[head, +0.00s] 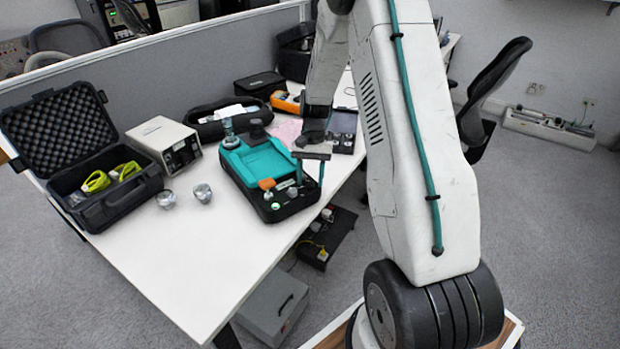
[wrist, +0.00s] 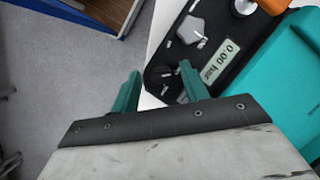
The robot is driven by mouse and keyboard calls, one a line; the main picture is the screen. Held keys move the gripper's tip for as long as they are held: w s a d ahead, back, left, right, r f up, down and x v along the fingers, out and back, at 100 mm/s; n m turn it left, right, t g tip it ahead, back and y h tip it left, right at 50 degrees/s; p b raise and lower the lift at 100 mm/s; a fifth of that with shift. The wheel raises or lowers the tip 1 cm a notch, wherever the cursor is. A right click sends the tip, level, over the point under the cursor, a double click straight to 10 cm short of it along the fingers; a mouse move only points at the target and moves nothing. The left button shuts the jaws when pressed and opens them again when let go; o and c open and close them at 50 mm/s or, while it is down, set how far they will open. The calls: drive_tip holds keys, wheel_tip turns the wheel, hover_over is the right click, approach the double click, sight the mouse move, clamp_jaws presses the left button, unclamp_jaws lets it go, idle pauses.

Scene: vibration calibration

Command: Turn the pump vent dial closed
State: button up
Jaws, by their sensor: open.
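The pump (head: 262,158) is a teal and black unit lying on the white table. Its black front panel shows in the wrist view (wrist: 235,35) with a display reading 0.00 bar. A grey knob (wrist: 187,29) with pale marks around it sits on this panel, beyond my fingertips; I cannot tell surely whether it is the vent dial. My gripper (head: 309,172) is open, fingers pointing down over the panel's right end. In the wrist view my gripper (wrist: 160,72) has its right finger covering part of the panel, while its left finger is over the floor beside the table. Nothing is between the fingers.
An orange-handled part (wrist: 272,5) rises from the panel near the knob. On the table (head: 185,262) are an open black case (head: 110,205), a white box instrument (head: 163,143), and two metal fittings (head: 203,193). The table's front left is clear.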

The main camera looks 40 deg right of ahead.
sight(316, 189)
drive_tip(key=v, duration=0.7)
drive_tip(key=shift+r, duration=0.2)
drive_tip(key=shift+s, duration=0.1)
drive_tip(key=s+a+r+n+t+h, duration=0.1)
drive_tip(key=s+a+r+n, duration=0.2)
drive_tip(key=s+a+r, duration=0.3)
drive_tip(key=s+a+r+n+t+h, duration=0.1)
drive_tip(key=s+a+r+n+t, duration=0.1)
drive_tip(key=s+a+r, duration=0.5)
drive_tip(key=s+a+r+n+t+h, duration=0.1)
drive_tip(key=s+a+r+n, duration=0.3)
drive_tip(key=s, duration=1.2)
wheel_tip(316, 189, up, 3)
drive_tip(key=shift+s+a+r+t, duration=0.15)
drive_tip(key=shift+s+a+t, duration=0.15)
drive_tip(key=shift+a, duration=0.85)
